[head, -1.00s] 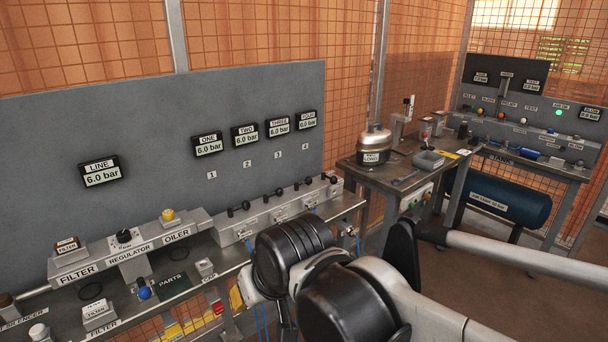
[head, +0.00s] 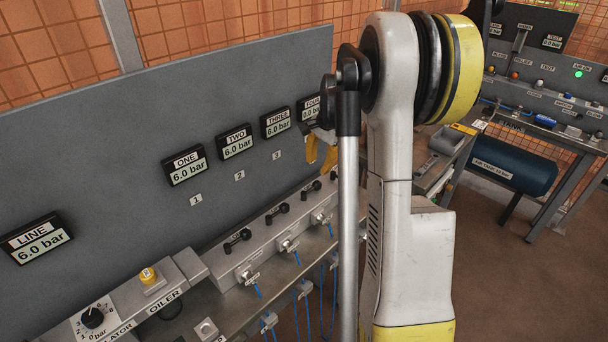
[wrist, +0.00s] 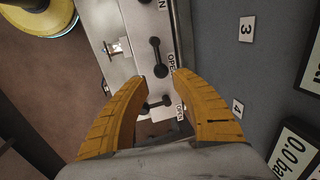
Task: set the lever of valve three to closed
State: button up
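Valve three's lever (head: 311,187) is black and sits on the grey valve block, third from the left. In the wrist view this lever (wrist: 157,57) lies along the block beside an OPEN label, just past my fingertips. Gauge THREE (head: 276,122) reads 6.0 bar. My gripper (wrist: 152,76) is open and empty, its orange fingers apart above the block. In the head view its fingers show beside the arm, near gauge FOUR (head: 311,108). Valve four's lever (wrist: 157,104) lies across the block between the fingers, lower in the wrist picture.
Levers one (head: 237,240) and two (head: 277,213) stand to the left on the same block. Blue hoses (head: 297,258) hang from its front. The grey back panel (head: 110,150) rises close behind. A blue tank (head: 512,164) is under the right-hand bench.

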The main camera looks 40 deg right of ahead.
aim_at(313, 188)
jog(key=f+b, duration=0.1)
jog(key=f, duration=0.2)
jog(key=w+f+b, duration=0.1)
jog(key=f, duration=0.2)
jog(key=f+b, duration=0.1)
jog(key=f, duration=0.3)
jog(key=shift+w+a, duration=0.2)
jog(key=shift+w, duration=0.2)
jog(key=shift+r, duration=0.1)
jog(key=shift+a, duration=0.1)
grip_shut()
